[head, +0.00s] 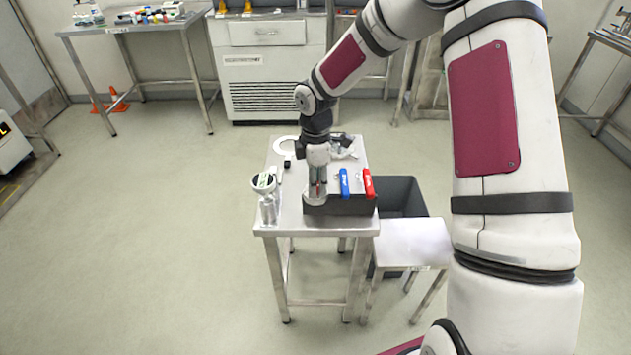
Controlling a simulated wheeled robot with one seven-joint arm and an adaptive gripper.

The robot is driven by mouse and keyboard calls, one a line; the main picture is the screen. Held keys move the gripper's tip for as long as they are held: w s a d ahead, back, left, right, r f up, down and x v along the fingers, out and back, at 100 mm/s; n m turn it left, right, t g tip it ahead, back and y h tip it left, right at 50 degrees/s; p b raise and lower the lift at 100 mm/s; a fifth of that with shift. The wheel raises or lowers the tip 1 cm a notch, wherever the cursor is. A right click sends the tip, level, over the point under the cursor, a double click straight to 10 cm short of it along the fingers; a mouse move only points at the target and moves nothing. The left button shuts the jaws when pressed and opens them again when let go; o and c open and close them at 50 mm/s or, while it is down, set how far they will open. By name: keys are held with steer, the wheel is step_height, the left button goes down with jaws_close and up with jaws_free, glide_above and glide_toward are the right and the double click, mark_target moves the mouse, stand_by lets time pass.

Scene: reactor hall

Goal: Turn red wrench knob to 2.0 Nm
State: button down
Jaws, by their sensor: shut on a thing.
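My gripper (318,186) points down over the left end of a dark grey box (345,206) on a small metal table. It is shut on a small knob, mostly hidden by the fingers. A sliver of red shows between them. A pale round dial (314,198) lies just below the fingertips; its markings are too small to read.
A round-topped gauge on a clear stand (266,198) is at the left of the metal table (292,220). A white ring (285,144) lies at the back. A white stool (414,243) and a dark bin (402,195) stand to the right. The floor to the left is clear.

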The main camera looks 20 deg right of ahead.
steer(key=m, duration=0.5)
steer(key=m+b, duration=0.1)
steer(key=m, duration=0.5)
steer(key=shift+w, duration=0.1)
steer(key=m, duration=0.5)
steer(key=shift+b, duration=0.4)
steer(key=m, duration=0.5)
steer(key=shift+m, duration=0.3)
steer(key=c, duration=1.2)
jaws_free()
steer(key=shift+c, duration=0.2)
steer(key=shift+r, duration=0.15)
